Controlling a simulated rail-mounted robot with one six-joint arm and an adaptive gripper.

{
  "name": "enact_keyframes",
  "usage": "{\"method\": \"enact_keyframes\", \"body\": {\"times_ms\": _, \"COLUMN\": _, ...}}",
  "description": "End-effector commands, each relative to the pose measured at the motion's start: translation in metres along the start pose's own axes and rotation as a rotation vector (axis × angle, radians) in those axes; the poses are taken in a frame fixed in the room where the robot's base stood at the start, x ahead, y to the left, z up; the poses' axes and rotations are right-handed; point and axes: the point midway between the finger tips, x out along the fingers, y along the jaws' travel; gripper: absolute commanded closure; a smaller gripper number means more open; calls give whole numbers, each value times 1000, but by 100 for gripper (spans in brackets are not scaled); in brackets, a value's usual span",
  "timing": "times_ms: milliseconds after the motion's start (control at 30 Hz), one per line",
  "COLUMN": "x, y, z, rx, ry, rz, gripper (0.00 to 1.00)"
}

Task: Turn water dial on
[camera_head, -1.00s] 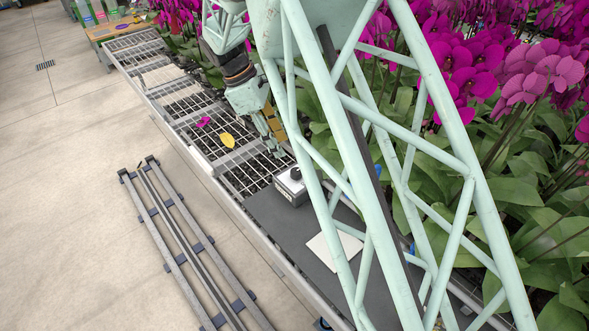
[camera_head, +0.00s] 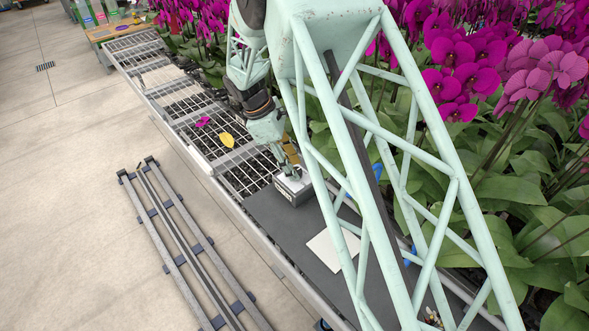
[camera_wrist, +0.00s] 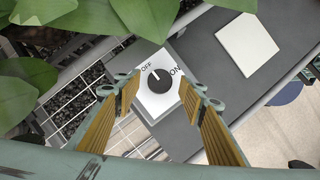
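The water dial is a round black knob (camera_wrist: 160,81) on a white-topped box (camera_head: 294,186) that stands on the dark mat. In the wrist view the box top reads OFF and ON, and the knob's white mark points toward OFF. My gripper (camera_wrist: 165,97) is open above the box, with one yellow-padded finger on either side of the knob. The fingers look apart from the knob. In the head view my gripper (camera_head: 287,166) is right over the box and hides the knob.
The dark mat (camera_head: 275,218) holds a white square sheet (camera_head: 333,249) beside the box. A wire-grid bench (camera_head: 190,104) runs behind, with a yellow leaf (camera_head: 226,140) and a magenta petal (camera_head: 203,121). Orchids (camera_head: 465,75) crowd the right; large leaves (camera_wrist: 145,15) overhang the wrist view.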

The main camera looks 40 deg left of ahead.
Motion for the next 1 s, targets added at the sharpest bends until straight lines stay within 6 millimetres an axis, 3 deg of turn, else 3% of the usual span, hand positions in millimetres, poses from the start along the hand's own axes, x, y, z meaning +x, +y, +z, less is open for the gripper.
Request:
{"method": "enact_keyframes", "body": {"times_ms": 200, "x": 12, "y": 0, "z": 0, "rx": 0, "ry": -1, "rz": 0, "gripper": 63}}
{"method": "enact_keyframes", "body": {"times_ms": 533, "x": 13, "y": 0, "z": 0, "rx": 0, "ry": 0, "rz": 0, "gripper": 63}}
{"method": "enact_keyframes", "body": {"times_ms": 800, "x": 13, "y": 0, "z": 0, "rx": 0, "ry": 0, "rz": 0, "gripper": 85}}
{"method": "enact_keyframes", "body": {"times_ms": 1000, "x": 13, "y": 0, "z": 0, "rx": 4, "ry": 0, "rz": -2, "gripper": 86}}
